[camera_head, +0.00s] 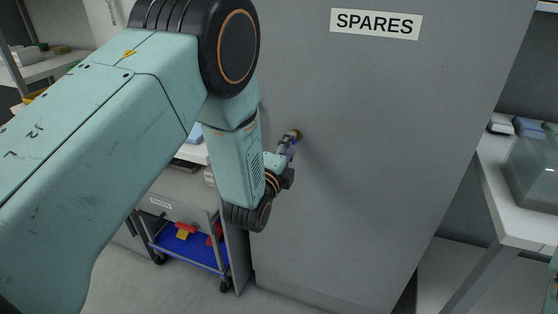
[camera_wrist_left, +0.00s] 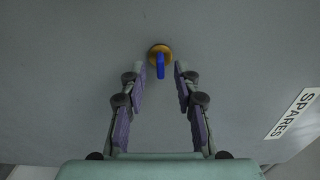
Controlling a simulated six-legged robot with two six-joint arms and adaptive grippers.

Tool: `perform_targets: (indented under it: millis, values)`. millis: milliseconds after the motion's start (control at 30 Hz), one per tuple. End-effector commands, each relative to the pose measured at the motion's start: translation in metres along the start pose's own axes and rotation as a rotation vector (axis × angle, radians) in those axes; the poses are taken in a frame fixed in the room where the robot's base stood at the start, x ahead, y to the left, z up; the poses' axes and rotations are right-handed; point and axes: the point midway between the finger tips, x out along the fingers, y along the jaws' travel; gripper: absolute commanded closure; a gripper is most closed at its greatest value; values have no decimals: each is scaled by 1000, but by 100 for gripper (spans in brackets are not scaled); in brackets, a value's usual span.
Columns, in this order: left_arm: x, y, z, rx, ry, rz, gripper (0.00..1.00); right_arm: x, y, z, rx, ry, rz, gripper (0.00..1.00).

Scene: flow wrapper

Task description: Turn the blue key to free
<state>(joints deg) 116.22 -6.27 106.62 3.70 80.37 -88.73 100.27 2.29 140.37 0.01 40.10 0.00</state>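The blue key (camera_wrist_left: 160,66) sits in a round brass lock (camera_wrist_left: 159,52) on the grey cabinet door in the left wrist view. My left gripper (camera_wrist_left: 154,72) is open, its two fingers apart on either side of the key, with gaps to both. In the head view the left gripper (camera_head: 290,146) is at the cabinet door by the brass lock (camera_head: 297,133), and its fingers mostly hide the key. The grey cabinet (camera_head: 370,130) carries a SPARES label (camera_head: 376,23). My right gripper is not in view.
A cart with a blue tray (camera_head: 190,248) holding red and yellow things stands left of the cabinet. A white table (camera_head: 515,205) with a clear box (camera_head: 535,170) stands at the right. The cabinet front around the lock is clear.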

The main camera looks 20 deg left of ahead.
Motion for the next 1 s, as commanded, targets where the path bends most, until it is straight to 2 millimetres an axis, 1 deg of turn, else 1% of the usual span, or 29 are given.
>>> perform_targets:
  millis: [300, 500, 600, 700, 1000]
  values:
    - [-60, 1, 0, 1, 0, 5, 69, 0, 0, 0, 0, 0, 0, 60]
    - [-91, 1, 0, 0, 1, 3, 69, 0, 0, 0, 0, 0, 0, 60]
    - [-99, 0, 0, 0, 1, 2, 69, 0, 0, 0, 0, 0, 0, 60]
    - [-103, 0, 0, 0, 0, 0, 69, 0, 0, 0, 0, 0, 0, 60]
    - [-104, 0, 0, 0, 0, 0, 69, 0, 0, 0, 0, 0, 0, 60]
